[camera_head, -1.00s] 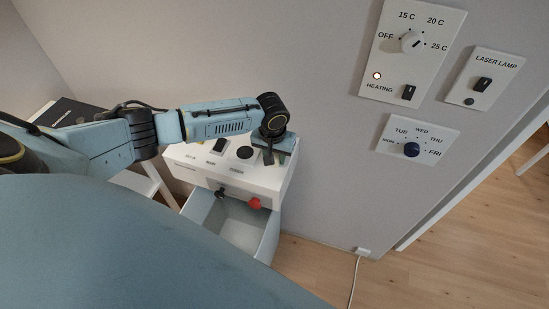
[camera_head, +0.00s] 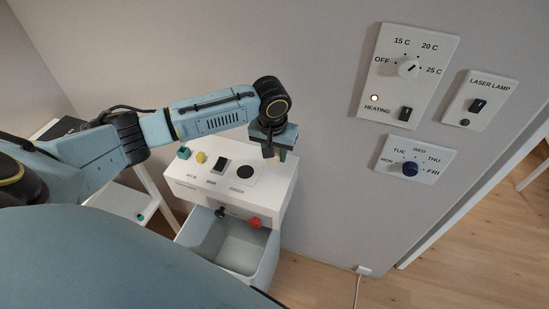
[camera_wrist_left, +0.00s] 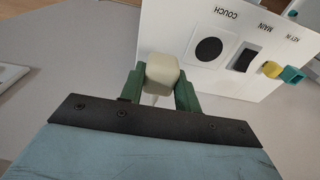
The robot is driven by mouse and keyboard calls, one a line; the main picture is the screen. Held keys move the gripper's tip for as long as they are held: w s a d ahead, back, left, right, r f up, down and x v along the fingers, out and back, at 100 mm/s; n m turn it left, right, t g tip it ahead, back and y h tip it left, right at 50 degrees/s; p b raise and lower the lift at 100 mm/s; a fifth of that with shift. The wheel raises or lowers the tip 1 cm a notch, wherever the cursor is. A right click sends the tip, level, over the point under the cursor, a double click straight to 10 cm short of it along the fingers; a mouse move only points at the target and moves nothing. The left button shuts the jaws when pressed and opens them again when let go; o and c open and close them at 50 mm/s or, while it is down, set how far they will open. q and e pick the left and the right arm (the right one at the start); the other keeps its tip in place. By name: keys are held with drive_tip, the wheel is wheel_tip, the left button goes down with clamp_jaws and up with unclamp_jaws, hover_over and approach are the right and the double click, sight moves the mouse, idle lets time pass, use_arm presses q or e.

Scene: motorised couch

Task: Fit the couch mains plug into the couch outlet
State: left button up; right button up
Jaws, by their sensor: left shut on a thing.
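The cream couch mains plug (camera_wrist_left: 162,72) sits between the green fingers of my left gripper (camera_wrist_left: 160,88) in the left wrist view. A pale cord hangs below it. The couch outlet (camera_wrist_left: 209,48) is a round black socket under the word COUCH on a white box. The plug is apart from it, to its left in the wrist view. In the head view the outlet (camera_head: 244,174) is on the box's top, and my left gripper (camera_head: 274,152) is above and right of it. The plug is hidden there. My right gripper is not in view.
The white box (camera_head: 204,186) also carries a black rocker switch (camera_head: 220,165), a yellow knob (camera_head: 201,157) and a teal key (camera_head: 184,152). Wall panels (camera_head: 408,75) stand at right.

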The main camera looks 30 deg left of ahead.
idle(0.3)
use_arm(q)
drive_tip(key=s+d+r+m+b, duration=0.2)
drive_tip(key=s+d+r+b, duration=0.3)
drive_tip(key=d, duration=0.4)
wheel_tip(320, 180, up, 3)
drive_tip(key=shift+f+m+b, duration=0.1)
drive_tip(key=shift+m+b, duration=0.3)
drive_tip(key=shift+b, duration=0.05)
drive_tip(key=shift+s+a, duration=0.15)
